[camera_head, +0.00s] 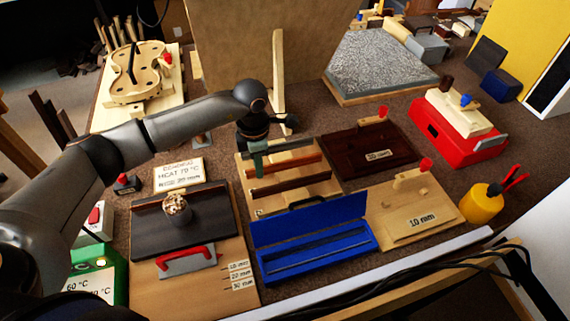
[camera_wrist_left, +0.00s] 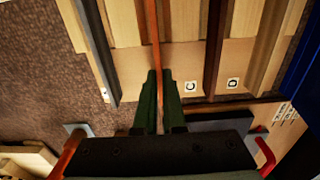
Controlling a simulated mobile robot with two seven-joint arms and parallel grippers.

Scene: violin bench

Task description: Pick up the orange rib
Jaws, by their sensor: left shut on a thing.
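The orange rib (camera_head: 287,178) is a thin strip lying across the light wooden rack (camera_head: 247,205) in the middle of the bench. In the left wrist view the orange rib (camera_wrist_left: 153,38) runs up from between the fingertips. My left gripper (camera_head: 260,166) is over the rack's left end, its green fingers shut on the near end of the rib. Whether the rib is clear of the rack cannot be told. My right gripper is not in view.
A grey strip (camera_wrist_left: 95,45) and brown strips (camera_wrist_left: 215,45) lie beside the rib; labels C and D mark the rack. A blue open case (camera_head: 310,240) stands in front, a dark plate (camera_head: 165,230) front left, and a dark red block (camera_head: 345,150) to the right.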

